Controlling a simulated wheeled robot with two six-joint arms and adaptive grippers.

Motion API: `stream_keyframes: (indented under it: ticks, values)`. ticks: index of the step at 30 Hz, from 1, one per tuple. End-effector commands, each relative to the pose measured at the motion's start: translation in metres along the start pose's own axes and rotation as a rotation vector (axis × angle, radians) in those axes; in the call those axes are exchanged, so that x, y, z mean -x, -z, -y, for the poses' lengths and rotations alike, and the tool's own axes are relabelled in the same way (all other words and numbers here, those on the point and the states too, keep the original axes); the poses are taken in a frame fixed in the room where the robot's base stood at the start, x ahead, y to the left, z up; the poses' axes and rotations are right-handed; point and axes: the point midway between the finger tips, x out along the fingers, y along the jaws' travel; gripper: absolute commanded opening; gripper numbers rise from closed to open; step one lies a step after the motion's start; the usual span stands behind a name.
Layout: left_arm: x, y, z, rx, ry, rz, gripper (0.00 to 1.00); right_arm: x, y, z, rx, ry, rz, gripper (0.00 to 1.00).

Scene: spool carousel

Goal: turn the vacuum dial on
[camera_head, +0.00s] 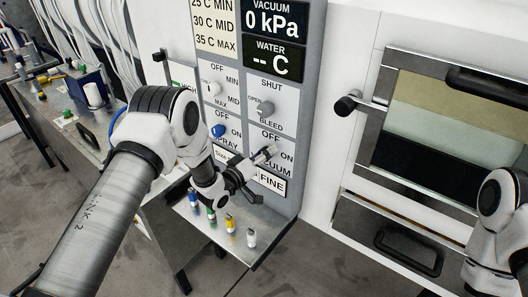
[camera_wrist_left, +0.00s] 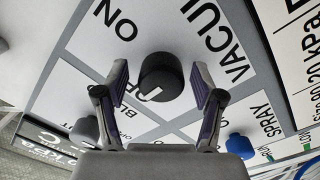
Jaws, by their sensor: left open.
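The vacuum dial is a black round knob (camera_wrist_left: 165,70) with a white pointer mark, set on a white panel. In the left wrist view its mark points toward the partly covered OFF label, away from ON. My left gripper (camera_wrist_left: 160,80) is open, with one finger on each side of the knob. I cannot tell whether the fingers touch it. In the head view my left gripper (camera_head: 262,163) is at the VACUUM label and covers the dial. The vacuum display (camera_head: 275,21) reads 0 kPa. My right arm shows at the right edge; its gripper is out of view.
A blue spray knob (camera_head: 218,131) sits left of the vacuum area. A grey bleed knob (camera_head: 265,109) is above, and another knob (camera_head: 214,88) is at upper left. A shelf (camera_head: 267,241) below holds several small coloured spools. A windowed door (camera_head: 440,125) is at right.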

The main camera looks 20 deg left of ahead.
Motion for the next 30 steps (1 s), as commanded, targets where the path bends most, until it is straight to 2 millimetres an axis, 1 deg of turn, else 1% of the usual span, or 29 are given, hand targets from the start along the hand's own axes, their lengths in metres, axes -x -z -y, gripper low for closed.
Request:
stream_keyframes:
  ticks: [2,3,5,6,8,14,20,26,30]
  values:
    - [0.0,0.0,0.0,0.0,0.0,0.0,0.68,-0.001,0.0,0.0,0.0,0.0,0.0,0.0]
    - [0.0,0.0,0.0,0.0,0.0,0.0,0.65,-0.001,0.0,0.0,0.0,0.0,0.0,0.0]
    - [0.0,0.0,0.0,0.0,0.0,0.0,0.43,-0.001,0.0,0.0,0.0,0.0,0.0,0.0]
    - [0.0,0.0,0.0,0.0,0.0,0.0,0.29,-0.001,0.0,0.0,0.0,0.0,0.0,0.0]
    - [0.0,0.0,0.0,0.0,0.0,0.0,0.08,-0.001,0.0,0.0,0.0,0.0,0.0,0.0]
    - [0.0,0.0,0.0,-0.002,0.001,-0.001,0.08,-0.001,0.0,0.0,0.0,0.0,0.0,0.0]
    - [0.0,-0.001,0.001,-0.031,0.001,0.0,0.08,-0.005,0.0,0.0,0.0,0.0,0.0,0.0]
    - [0.0,-0.001,0.002,-0.117,0.002,0.001,0.08,-0.017,0.0,0.0,0.0,0.0,0.0,0.0]
    - [0.0,-0.002,0.002,-0.215,0.005,0.004,0.08,-0.029,0.0,0.0,0.0,0.0,0.0,0.0]
